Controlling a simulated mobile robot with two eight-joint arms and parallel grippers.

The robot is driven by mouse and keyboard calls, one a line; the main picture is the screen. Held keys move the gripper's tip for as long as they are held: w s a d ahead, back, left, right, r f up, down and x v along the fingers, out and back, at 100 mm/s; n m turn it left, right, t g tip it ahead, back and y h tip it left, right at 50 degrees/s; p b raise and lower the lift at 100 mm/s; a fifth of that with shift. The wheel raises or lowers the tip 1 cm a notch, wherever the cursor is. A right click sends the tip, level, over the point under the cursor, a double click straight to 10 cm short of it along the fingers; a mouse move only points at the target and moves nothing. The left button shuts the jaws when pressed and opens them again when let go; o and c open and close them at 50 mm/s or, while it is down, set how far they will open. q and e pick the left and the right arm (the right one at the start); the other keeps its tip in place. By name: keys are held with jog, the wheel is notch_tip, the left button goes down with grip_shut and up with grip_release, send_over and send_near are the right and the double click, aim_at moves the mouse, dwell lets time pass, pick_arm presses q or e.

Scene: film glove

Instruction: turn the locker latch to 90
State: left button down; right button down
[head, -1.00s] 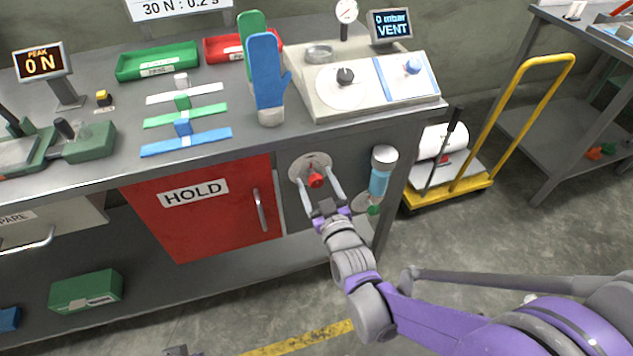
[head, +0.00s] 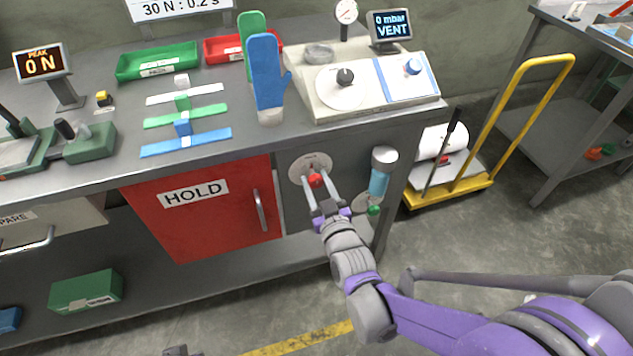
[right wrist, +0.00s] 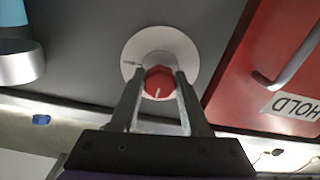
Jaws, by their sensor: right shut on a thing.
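The locker latch is a red knob (head: 315,181) on a pale round dial plate (head: 297,170), set in the bench front right of the red HOLD locker door (head: 180,215). My right gripper (head: 316,184) is shut on the red knob, one finger on each side. In the right wrist view the knob (right wrist: 159,83) sits between the two fingertips, with a white line on its face. The dial plate (right wrist: 150,45) has small dark marking at its left; its lower part is hidden by the fingers.
A clear cylinder with blue contents (head: 379,183) hangs close right of the knob. The door handle (head: 259,210) projects to the left. A yellow trolley (head: 450,190) stands further right. The floor in front is mostly clear.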

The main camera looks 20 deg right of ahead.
jog(key=m, duration=0.8)
jog(key=shift+m, duration=0.4)
jog(key=m, duration=0.4)
jog(key=shift+m, duration=2.1)
jog(key=shift+c, duration=1.9)
grip_release()
jog(key=s+p, duration=0.1)
jog(key=s, duration=1)
jog(key=shift+d, duration=0.2)
